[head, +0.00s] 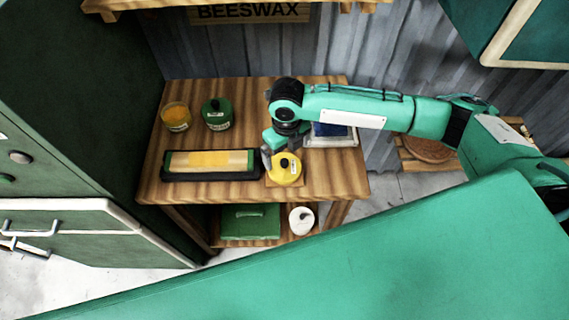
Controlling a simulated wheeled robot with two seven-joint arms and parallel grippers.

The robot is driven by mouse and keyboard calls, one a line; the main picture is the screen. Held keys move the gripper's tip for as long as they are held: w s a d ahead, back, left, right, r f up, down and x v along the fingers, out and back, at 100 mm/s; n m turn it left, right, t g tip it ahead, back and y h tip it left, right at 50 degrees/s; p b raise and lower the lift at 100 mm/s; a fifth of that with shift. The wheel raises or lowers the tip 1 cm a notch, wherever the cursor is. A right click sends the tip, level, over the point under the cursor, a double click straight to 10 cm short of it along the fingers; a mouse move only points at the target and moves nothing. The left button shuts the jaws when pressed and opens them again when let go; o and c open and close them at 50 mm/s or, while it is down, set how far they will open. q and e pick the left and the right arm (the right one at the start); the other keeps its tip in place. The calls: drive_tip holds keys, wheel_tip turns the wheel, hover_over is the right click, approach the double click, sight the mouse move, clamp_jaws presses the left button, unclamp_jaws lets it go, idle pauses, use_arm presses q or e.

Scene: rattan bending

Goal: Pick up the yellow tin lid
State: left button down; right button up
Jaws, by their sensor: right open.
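The yellow tin lid (290,176) is round with a dark knob and a small white label. It sits near the front edge of the wooden table, over a small light-brown square piece. My right gripper (273,157) points down at the lid's upper left edge, and its jaws are open. The gripper and wrist hide part of the lid's far side. I cannot tell whether a finger touches the lid. My left gripper is not in view.
A dark tray (210,176) with a yellow block lies just left of the lid. A green tin (217,121) and an amber jar (176,122) stand behind it. A framed blue item (343,139) lies at right. A lower shelf holds a green box (250,221) and white pot (301,226).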

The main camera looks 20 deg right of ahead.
sight(285, 162)
drive_tip(key=shift+f, duration=0.75)
drive_tip(key=shift+a+f+p, duration=0.1)
drive_tip(key=shift+f+p, duration=0.55)
drive_tip(key=f+p, duration=0.1)
drive_tip(key=f, duration=0.2)
drive_tip(key=shift+w+f, duration=0.2)
drive_tip(key=shift+a+f, duration=0.1)
drive_tip(key=shift+f, duration=0.25)
drive_tip(key=shift+c, duration=0.4)
drive_tip(key=c, duration=0.6)
